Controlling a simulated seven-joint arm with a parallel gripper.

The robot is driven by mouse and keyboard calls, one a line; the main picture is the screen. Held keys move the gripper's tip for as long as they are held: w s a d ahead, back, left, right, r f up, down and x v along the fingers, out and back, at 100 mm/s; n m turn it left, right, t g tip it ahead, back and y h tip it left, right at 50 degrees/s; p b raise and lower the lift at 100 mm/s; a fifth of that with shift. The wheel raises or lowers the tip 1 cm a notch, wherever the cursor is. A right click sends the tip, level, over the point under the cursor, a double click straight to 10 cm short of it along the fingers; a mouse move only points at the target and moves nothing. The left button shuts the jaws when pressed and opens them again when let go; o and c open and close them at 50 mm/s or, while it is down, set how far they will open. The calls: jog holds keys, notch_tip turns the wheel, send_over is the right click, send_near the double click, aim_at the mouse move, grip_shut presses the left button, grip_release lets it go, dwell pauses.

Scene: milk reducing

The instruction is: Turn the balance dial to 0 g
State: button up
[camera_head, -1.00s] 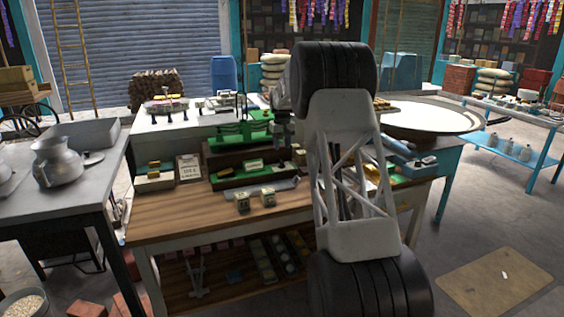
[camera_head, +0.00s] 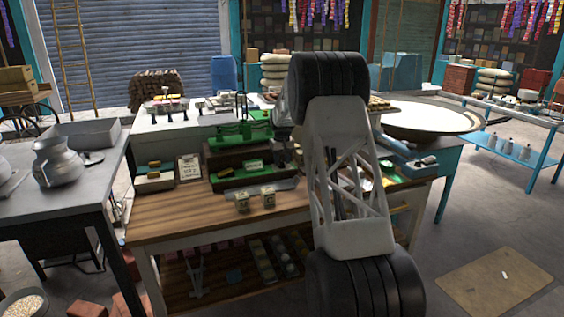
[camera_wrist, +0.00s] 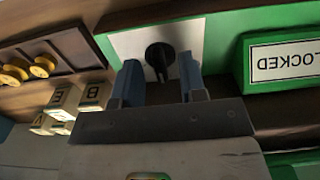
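The dial is a black knob (camera_wrist: 160,58) on a white plate (camera_wrist: 128,44) set in a green panel (camera_wrist: 212,24), seen in the wrist view. My gripper (camera_wrist: 160,74) is open, with one blue-grey fingertip on each side of the knob. A gap shows between the fingers; I cannot tell whether either touches the knob. No gram marks are readable on the plate. In the head view a green balance (camera_head: 245,132) stands on the wooden bench, and my arm hides the dial and most of my gripper.
A green box with an upside-down "LOCKED" label (camera_wrist: 285,60) sits just right of the dial. Lettered cubes (camera_wrist: 92,96) and brass weights (camera_wrist: 40,68) lie to the left. The wooden bench top (camera_head: 170,215) has bare room at its front left.

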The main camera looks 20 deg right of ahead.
jog(key=shift+f, duration=0.25)
jog(key=shift+c, duration=0.4)
grip_shut()
jog(key=shift+n, duration=2.3)
jog(key=shift+o, duration=0.4)
grip_release()
jog(key=shift+r, duration=0.15)
